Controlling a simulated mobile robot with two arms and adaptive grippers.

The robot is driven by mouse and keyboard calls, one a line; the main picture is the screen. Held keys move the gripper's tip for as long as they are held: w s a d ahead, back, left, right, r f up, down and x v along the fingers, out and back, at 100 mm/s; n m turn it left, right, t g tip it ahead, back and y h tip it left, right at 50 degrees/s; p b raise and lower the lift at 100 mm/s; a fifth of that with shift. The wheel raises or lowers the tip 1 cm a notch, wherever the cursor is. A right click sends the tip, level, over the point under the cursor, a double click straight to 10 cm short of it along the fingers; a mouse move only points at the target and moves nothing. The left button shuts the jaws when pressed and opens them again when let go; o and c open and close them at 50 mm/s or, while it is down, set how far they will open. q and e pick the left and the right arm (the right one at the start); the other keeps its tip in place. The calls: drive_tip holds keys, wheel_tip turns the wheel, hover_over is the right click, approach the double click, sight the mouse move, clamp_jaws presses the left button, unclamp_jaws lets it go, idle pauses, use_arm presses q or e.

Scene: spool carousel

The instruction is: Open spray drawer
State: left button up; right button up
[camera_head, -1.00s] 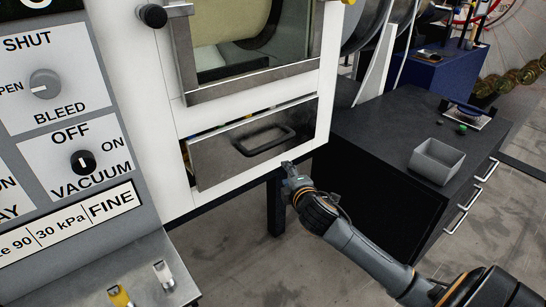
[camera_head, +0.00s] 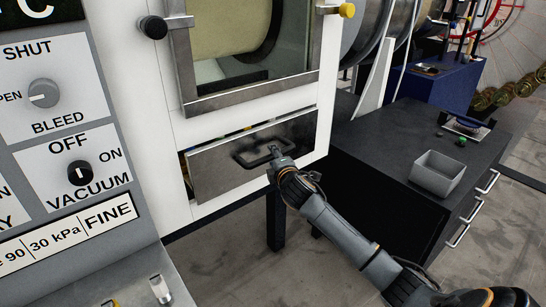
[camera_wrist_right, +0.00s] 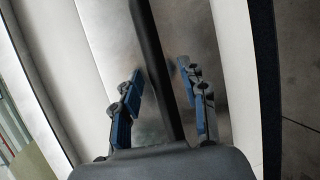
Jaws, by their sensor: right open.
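The spray drawer (camera_head: 212,173) has a brushed metal front low in the white cabinet. It stands slightly ajar, with a narrow gap along its top left edge where small coloured things show. A black bar handle (camera_head: 245,158) is on its front. My right gripper (camera_head: 274,157) is at the right part of this handle. In the right wrist view my right gripper (camera_wrist_right: 161,72) is open, with the dark handle bar (camera_wrist_right: 150,45) running between its blue-padded fingers, and gaps show on both sides. My left gripper is not in view.
A window with a metal frame (camera_head: 250,87) is above the drawer. A control panel (camera_head: 75,130) with knobs stands at left. A dark cabinet (camera_head: 385,165) with a grey open box (camera_head: 437,174) stands at right. Open floor lies below the drawer.

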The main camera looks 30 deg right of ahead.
drive_tip(key=shift+x, duration=0.75)
clamp_jaws()
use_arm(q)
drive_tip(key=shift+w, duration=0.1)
